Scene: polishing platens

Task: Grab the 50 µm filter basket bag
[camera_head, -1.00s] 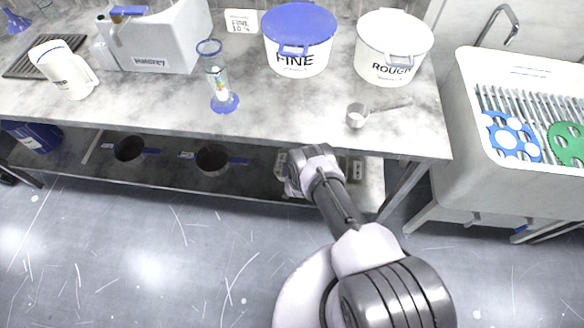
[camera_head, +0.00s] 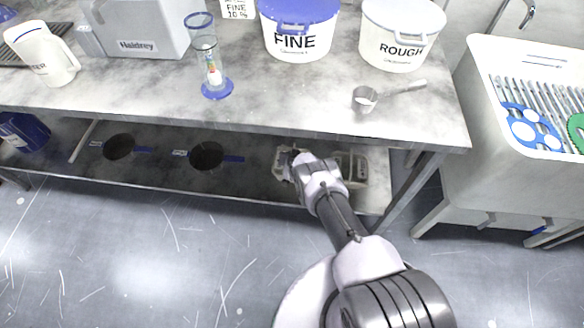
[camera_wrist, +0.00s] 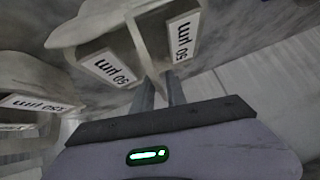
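The 50 µm filter basket bag (camera_wrist: 95,40) is a pale, cloth-like thing in the wrist view. Two white labels reading 50 µm show at its upper middle, on either side of a pale upright strip. I cannot tell whether both labels belong to one bag. My gripper (camera_wrist: 160,88) has its two grey fingers reaching up to the foot of that strip, a narrow gap between them. Whether they pinch the strip is unclear. In the head view my gripper (camera_head: 290,165) is at the lower shelf, among pale baskets too small to read.
Another labelled pale bag (camera_wrist: 30,103), its number partly unclear, is at the left in the wrist view. The table top (camera_head: 290,95) overhangs the lower shelf (camera_head: 235,182). A table leg (camera_head: 405,195) is to the right.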

